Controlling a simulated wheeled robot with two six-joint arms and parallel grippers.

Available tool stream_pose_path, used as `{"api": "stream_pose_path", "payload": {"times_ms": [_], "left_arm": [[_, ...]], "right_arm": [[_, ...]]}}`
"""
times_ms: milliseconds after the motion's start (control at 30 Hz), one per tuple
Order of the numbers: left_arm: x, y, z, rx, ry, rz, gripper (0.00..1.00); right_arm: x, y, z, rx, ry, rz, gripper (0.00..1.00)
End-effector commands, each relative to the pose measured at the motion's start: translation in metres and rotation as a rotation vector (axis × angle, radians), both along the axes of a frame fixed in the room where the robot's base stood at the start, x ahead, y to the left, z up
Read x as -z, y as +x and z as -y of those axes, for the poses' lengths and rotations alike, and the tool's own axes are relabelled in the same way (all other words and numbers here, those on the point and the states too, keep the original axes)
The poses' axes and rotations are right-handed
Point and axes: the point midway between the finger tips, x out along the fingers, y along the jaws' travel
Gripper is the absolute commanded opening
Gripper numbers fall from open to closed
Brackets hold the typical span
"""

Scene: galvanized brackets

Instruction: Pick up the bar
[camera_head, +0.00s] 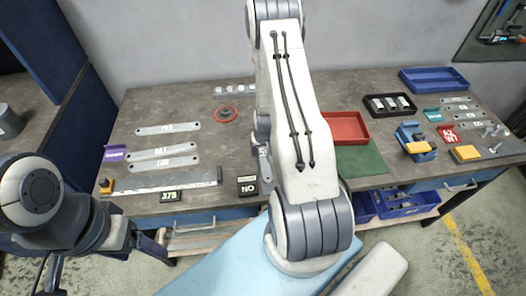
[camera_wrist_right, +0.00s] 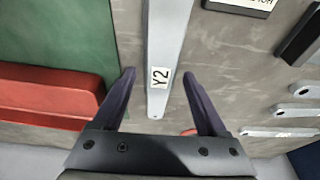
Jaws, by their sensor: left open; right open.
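A long pale grey metal bar (camera_wrist_right: 165,60) with a white "Y2" label lies on the worktop in the right wrist view. Its upper end runs out of the picture. My right gripper (camera_wrist_right: 160,85) is open, with one dark finger on each side of the bar's near end and a gap on both sides. It is empty. In the head view my right arm hides most of this bar and the right gripper. My left gripper (camera_head: 125,237) is at the left, in front of the table, apart from the bars; its fingers are hard to make out.
Several other labelled bars (camera_head: 168,129) lie on the left of the table (camera_head: 215,145). A red tray (camera_head: 345,128) and a green mat (camera_head: 360,160) lie right of my right arm. A black "NO" block (camera_head: 248,186) stands near the front edge.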

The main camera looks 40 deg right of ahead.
Motion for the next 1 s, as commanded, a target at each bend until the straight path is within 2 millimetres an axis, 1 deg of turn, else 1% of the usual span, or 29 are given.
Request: {"api": "stream_pose_path", "payload": {"times_ms": [100,300,333,367,400,467,500,533,867,1000], "left_arm": [[-0.0018,-0.0001,-0.0001,0.0,0.0,0.0,0.74],[-0.0012,-0.0001,0.0,0.0,0.0,0.0,0.74],[-0.0012,-0.0001,0.0,0.0,0.0,0.0,0.74],[-0.0012,-0.0001,0.0,0.0,0.0,0.0,0.74],[-0.0012,-0.0001,-0.0001,0.0,0.0,0.0,0.74],[-0.0012,-0.0001,0.0,0.0,0.0,0.0,0.74],[-0.0012,-0.0001,0.0,0.0,0.0,0.0,0.74],[-0.0012,-0.0001,0.0,0.0,0.0,0.0,0.74],[-0.001,-0.0001,0.0,0.0,0.0,0.0,0.74],[0.0013,-0.0001,-0.0001,0.0,0.0,0.0,0.74]], "right_arm": [[0.0049,0.0011,0.0008,0.0,0.0,0.0,0.75],[0.0055,0.0012,0.0008,0.0,0.0,0.0,0.75],[0.0055,0.0012,0.0008,0.0,0.0,0.0,0.67],[0.0054,0.0011,0.0008,0.0,0.0,0.0,0.56],[0.0054,0.0011,0.0008,0.0,0.0,0.0,0.41],[0.0053,0.0011,0.0008,0.0,0.0,0.0,0.18],[0.0053,0.0011,0.0008,0.0,0.0,0.0,0.02],[0.0053,0.0011,0.0008,0.0,0.0,0.0,0.0],[0.0042,0.0016,0.0011,0.0,-0.001,0.002,0.0],[0.0002,0.0022,0.0013,0.0,-0.002,0.003,0.0]]}}
